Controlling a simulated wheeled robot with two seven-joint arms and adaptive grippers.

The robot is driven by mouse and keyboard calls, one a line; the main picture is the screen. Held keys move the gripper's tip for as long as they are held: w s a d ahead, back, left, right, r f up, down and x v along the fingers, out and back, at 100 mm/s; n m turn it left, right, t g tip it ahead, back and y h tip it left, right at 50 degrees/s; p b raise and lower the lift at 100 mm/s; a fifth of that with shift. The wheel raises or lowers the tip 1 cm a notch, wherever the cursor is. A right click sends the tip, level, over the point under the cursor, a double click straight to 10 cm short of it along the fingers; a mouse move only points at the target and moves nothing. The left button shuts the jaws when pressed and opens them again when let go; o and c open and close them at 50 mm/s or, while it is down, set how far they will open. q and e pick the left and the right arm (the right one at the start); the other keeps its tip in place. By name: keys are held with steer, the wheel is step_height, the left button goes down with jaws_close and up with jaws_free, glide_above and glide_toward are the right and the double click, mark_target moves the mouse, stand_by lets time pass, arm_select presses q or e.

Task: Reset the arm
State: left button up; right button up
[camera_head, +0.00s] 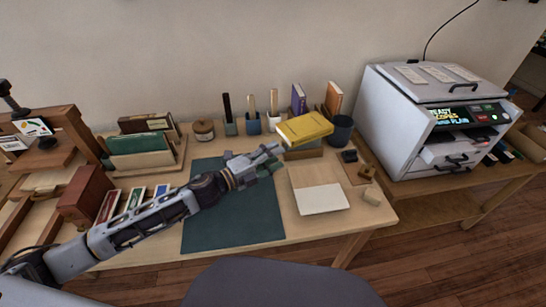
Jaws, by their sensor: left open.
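My left arm reaches in from the lower left across the desk. My left gripper (270,156) is over the right edge of the dark green mat (236,216). Its fingers point toward the yellow book (304,128), which lies on a stack behind and to the right. The gripper is open and I see nothing held in it. Whether a fingertip touches the book or the stack, I cannot tell. My right gripper is not in view.
A white printer (430,120) stands on a side table at right. A wooden board with paper (320,198) lies right of the mat. A dark cup (340,129), upright books and pots line the back. Green folders (140,145) and a dark red box (86,196) stand left. A chair (280,285) is in front.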

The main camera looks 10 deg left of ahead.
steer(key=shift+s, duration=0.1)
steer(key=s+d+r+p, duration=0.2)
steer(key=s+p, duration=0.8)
steer(key=p, duration=0.1)
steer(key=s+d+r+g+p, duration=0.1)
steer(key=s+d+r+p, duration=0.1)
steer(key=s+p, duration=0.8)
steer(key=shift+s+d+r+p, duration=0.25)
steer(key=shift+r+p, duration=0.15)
steer(key=shift+p, duration=0.1)
stand_by(0.5)
